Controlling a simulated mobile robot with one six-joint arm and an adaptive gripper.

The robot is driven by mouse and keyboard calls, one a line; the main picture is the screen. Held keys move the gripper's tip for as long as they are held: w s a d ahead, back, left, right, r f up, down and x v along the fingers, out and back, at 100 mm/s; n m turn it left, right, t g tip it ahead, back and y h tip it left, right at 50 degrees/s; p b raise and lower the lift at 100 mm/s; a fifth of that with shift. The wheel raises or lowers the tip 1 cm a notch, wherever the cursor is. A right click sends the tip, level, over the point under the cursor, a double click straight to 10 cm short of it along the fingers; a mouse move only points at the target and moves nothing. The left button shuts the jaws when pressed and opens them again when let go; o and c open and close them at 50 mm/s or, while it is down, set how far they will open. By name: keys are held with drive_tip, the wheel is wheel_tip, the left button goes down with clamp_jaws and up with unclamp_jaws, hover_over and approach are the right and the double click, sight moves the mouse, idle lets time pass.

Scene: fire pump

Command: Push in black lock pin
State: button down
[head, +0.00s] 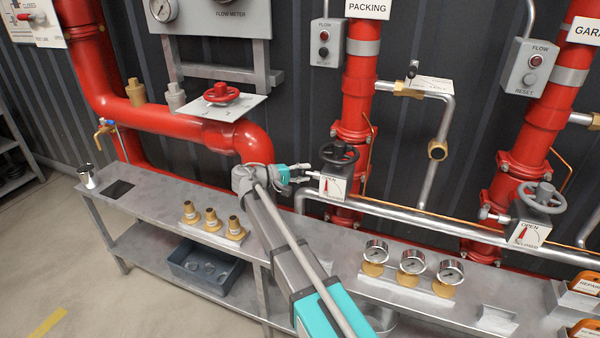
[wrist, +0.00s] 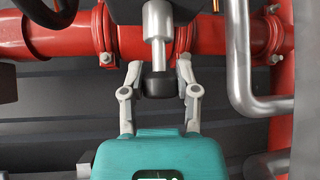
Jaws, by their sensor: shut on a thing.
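The black lock pin (wrist: 158,86) shows in the wrist view as a dark knob on the end of a silver shaft (wrist: 157,30). My gripper (wrist: 159,74) has one finger on each side of the knob and is shut on it. In the head view my gripper (head: 304,173) is at the left side of a valve with a black handwheel (head: 339,153) and a white open/closed plate (head: 333,187). The fingers largely hide the knob there. How far the pin sits in its housing cannot be told.
Red pipes (head: 200,127) run behind my arm. A silver pipe (head: 410,217) runs right from the valve. The metal bench (head: 130,202) below carries brass fittings (head: 211,219) and several gauges (head: 412,261). In the wrist view a grey bent pipe (wrist: 240,70) stands right of my gripper.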

drive_tip(key=shift+s+d, duration=0.1)
drive_tip(key=shift+d, duration=0.1)
drive_tip(key=shift+c, duration=1.7)
unclamp_jaws()
drive_tip(key=shift+a, duration=0.15)
